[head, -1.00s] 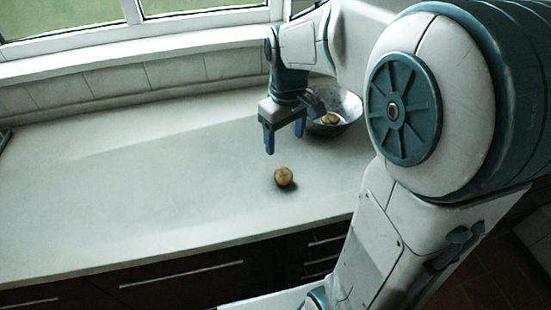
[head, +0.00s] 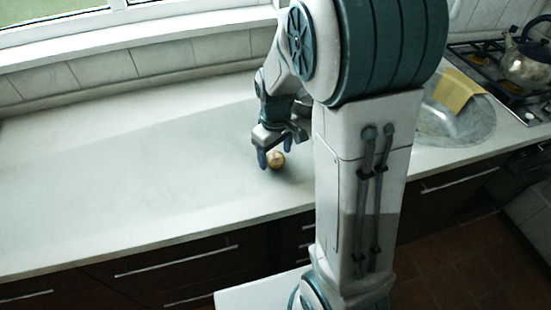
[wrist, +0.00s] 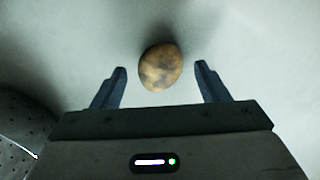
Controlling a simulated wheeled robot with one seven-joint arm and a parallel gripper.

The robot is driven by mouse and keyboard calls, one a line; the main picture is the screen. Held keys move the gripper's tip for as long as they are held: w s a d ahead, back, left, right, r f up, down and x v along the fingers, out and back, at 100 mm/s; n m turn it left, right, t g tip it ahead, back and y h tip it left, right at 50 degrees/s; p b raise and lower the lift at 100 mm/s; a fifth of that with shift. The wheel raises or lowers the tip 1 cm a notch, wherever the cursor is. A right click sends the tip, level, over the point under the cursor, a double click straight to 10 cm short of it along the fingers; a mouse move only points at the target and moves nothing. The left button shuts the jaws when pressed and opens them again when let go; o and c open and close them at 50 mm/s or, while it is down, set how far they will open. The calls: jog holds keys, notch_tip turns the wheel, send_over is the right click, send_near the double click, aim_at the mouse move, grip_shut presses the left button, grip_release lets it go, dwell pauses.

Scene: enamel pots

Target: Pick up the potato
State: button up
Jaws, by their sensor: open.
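A round brown potato (head: 275,159) sits on the pale counter (head: 120,165). My gripper (head: 273,155) is lowered over it, with the blue fingers close to it in the head view. In the wrist view the potato (wrist: 160,67) appears between and slightly beyond the fingertips of my open gripper (wrist: 161,72). Gaps show on both sides, so neither finger appears to touch it. The bowl is mostly hidden behind my arm in the head view; a speckled curved edge at the lower left of the wrist view may be it.
A round sink (head: 455,120) with a yellow cloth (head: 456,91) lies right of my arm. A kettle (head: 525,62) stands on the gas hob farther right. The counter left of the potato is clear. The window wall bounds the back.

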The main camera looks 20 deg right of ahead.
jog(key=shift+f, duration=0.9)
jog(key=c, duration=1.1)
jog(key=shift+o, duration=0.2)
jog(key=shift+r, duration=0.15)
jog(key=shift+r, duration=0.6)
notch_tip(320, 180, up, 3)
jog(key=d+r, duration=0.6)
jog(key=d, duration=0.5)
jog(key=shift+s+d+r+b, duration=0.2)
jog(key=shift+d+r+b, duration=0.15)
jog(key=shift+b, duration=0.1)
jog(key=shift+s+f, duration=0.1)
jog(key=shift+s, duration=0.05)
